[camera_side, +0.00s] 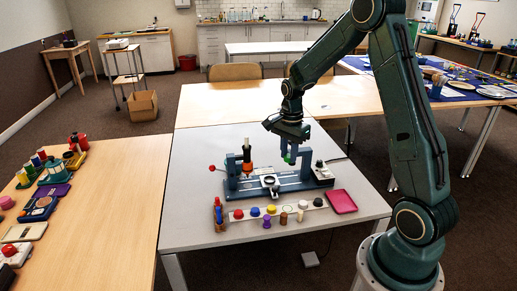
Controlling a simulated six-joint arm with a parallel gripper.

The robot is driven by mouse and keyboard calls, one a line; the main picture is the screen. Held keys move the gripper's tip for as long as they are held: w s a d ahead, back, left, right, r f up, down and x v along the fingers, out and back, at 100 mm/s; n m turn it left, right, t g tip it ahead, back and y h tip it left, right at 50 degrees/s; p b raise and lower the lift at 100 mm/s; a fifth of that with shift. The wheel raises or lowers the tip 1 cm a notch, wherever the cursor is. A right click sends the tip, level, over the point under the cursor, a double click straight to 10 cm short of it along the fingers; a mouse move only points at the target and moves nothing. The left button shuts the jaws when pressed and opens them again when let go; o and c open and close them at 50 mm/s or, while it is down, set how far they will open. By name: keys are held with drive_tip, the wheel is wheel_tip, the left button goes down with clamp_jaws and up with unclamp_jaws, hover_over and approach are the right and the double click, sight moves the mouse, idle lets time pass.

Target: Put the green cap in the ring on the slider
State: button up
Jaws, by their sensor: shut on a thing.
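My gripper (290,155) points down above the right part of a blue-grey fixture (290,187) on the grey table. It is shut on the green cap (288,159), of which a small part shows between the fingers. The cap looks to be held above the fixture. A slider with a ring (270,181) sits near the middle of the fixture, to the left of and below my gripper in the picture. The ring's inside is too small to make out well.
An upright tool with a dark handle and orange part (247,152) stands at the fixture's left. A white rack (238,216) with several coloured caps lies in front. A pink tray (341,202) lies at the right. The table behind the fixture is clear.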

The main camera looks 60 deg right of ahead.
sight(269, 180)
drive_tip(key=w+d+f+n, duration=0.5)
drive_tip(key=w+d+f, duration=0.2)
drive_tip(key=w+f, duration=0.3)
drive_tip(key=shift+w, duration=0.4)
drive_tip(key=shift+f, duration=0.2)
drive_tip(key=shift+f, duration=2.9)
drive_tip(key=shift+f, duration=0.3)
drive_tip(key=o, duration=1.4)
drive_tip(key=shift+r, duration=3.5)
